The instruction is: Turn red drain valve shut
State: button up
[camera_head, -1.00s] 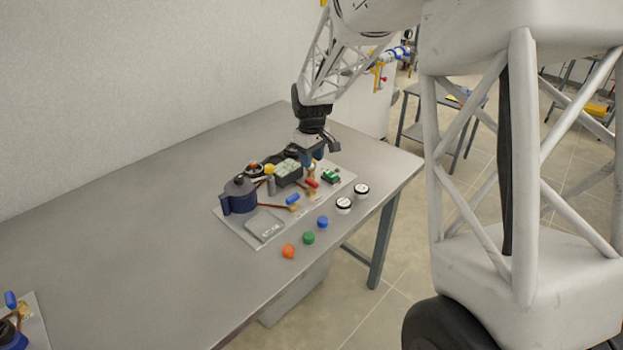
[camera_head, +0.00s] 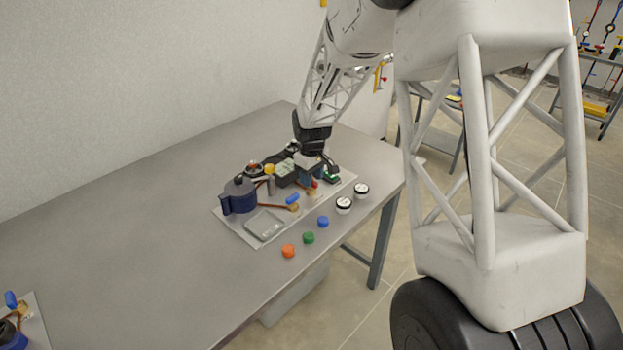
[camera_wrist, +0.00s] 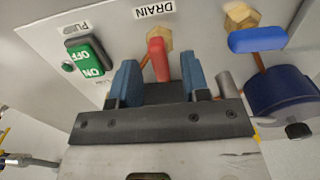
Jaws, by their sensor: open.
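The red drain valve handle (camera_wrist: 157,60) sits on a brass fitting (camera_wrist: 158,38) beside the DRAIN label (camera_wrist: 155,9) in the wrist view. My gripper (camera_wrist: 160,78) is open, with one blue finger on each side of the red handle. Gaps show between the handle and both fingers. In the head view my gripper (camera_head: 310,178) is low over the far right part of the plate, and only a bit of the red handle (camera_head: 314,184) shows beside it.
A blue-handled valve (camera_wrist: 257,40) and a dark blue pot (camera_wrist: 285,92) are to the right in the wrist view. A green ON/OFF switch (camera_wrist: 85,57) is to the left. Two round gauges (camera_head: 344,205) and loose caps (camera_head: 309,238) lie in front of the plate (camera_head: 250,238).

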jog(key=shift+f, duration=0.4)
grip_shut()
